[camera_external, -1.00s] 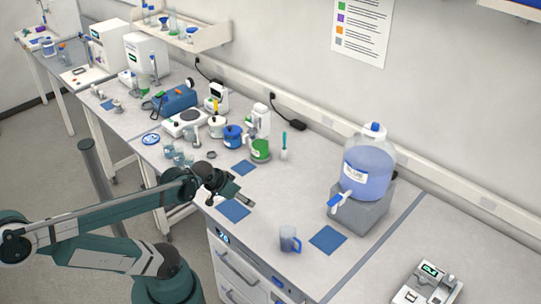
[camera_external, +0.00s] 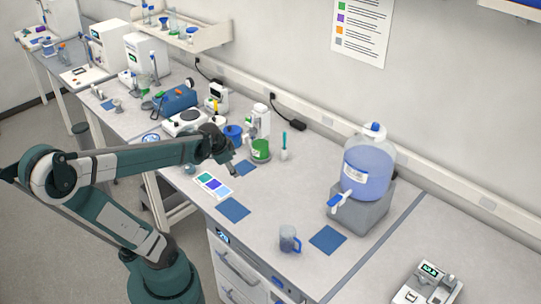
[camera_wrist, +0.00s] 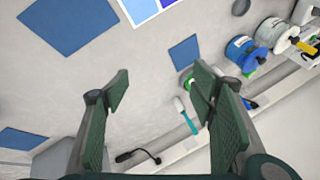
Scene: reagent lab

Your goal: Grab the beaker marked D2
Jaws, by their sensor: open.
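My gripper (camera_external: 231,168) is open and empty, above the bench near a blue mat. In the wrist view its two green-padded fingers (camera_wrist: 160,82) are spread apart with bare bench between them. A small clear glass vessel, likely a beaker (camera_external: 190,169), stands near the front edge of the bench, just below my forearm. My forearm hides the area behind it. A clear jug with a blue handle (camera_external: 288,239) stands nearer the front. I cannot read a D2 mark on anything, and I see no clear beaker in the wrist view.
A green-labelled container (camera_external: 260,150) stands close to my gripper, beside a blue one (camera_external: 232,134). A colour card (camera_external: 213,185) and blue mats (camera_external: 233,209) lie flat. A large blue-liquid carboy (camera_external: 369,170) stands right. The middle bench is mostly clear.

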